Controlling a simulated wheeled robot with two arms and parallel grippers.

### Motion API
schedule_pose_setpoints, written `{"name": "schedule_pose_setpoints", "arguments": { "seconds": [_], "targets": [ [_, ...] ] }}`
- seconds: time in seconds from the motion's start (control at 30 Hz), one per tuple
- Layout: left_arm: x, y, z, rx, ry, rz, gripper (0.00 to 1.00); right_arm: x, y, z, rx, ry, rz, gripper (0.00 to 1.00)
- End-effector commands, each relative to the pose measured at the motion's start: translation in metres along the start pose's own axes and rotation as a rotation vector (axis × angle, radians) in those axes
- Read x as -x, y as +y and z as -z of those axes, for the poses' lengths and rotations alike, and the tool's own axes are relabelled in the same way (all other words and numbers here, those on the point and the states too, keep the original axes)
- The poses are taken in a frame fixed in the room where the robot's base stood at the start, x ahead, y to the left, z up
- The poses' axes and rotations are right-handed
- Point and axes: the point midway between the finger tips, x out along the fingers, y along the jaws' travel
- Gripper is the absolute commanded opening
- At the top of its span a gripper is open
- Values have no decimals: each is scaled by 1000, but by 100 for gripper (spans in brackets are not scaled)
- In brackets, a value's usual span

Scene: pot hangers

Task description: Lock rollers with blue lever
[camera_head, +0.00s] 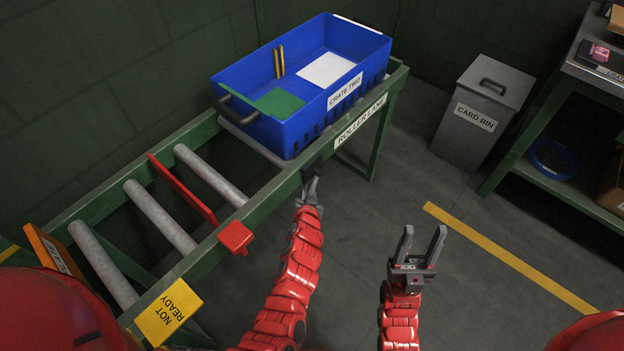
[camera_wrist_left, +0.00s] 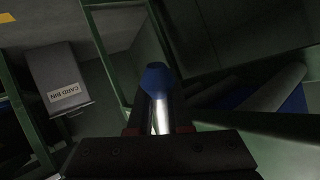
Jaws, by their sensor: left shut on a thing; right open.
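The blue lever (camera_wrist_left: 157,78) shows in the left wrist view as a blue knob between my left fingertips. In the head view my left gripper (camera_head: 309,188) is at the front rail of the roller lane, below the blue crate, and it hides the lever there. It is shut on the lever. The rollers (camera_head: 160,217) are grey cylinders across the green frame. My right gripper (camera_head: 422,245) is open and empty, pointing up over the floor right of the lane.
The blue crate (camera_head: 228,92) labelled CRATE TWO sits at the lane's far end. A red bar (camera_head: 183,188) with a red block (camera_head: 236,238) crosses the lane. A yellow NOT READY sign (camera_head: 168,311) is on the near rail. A card bin (camera_head: 484,112) stands at right.

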Motion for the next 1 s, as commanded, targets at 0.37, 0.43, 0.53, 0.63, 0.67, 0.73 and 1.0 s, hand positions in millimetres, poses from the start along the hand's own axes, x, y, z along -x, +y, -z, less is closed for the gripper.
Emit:
{"name": "schedule_pose_setpoints", "arguments": {
  "seconds": [0.37, 0.43, 0.53, 0.63, 0.67, 0.73, 1.0],
  "targets": [
    [6, -1, -9, -39, -72, -4, 0, -16, 1, 3, 0, 0, 0, 50],
    [6, -1, -9, -40, -73, -4, 0, -16, 1, 3, 0, 0, 0, 50],
    [6, 0, -10, -39, -73, -4, 0, -15, 1, 3, 0, 0, 0, 50],
    [6, 0, -10, -39, -73, -4, 0, -15, 1, 3, 0, 0, 0, 50],
    [6, 0, -10, -39, -73, -4, 0, -15, 1, 3, 0, 0, 0, 50],
    [6, 0, -10, -39, -73, -4, 28, -15, 1, 3, 0, 0, 0, 50],
    [5, -2, -7, -39, -67, -2, 47, -15, 1, 3, 0, 0, 0, 50]
  ]
}}
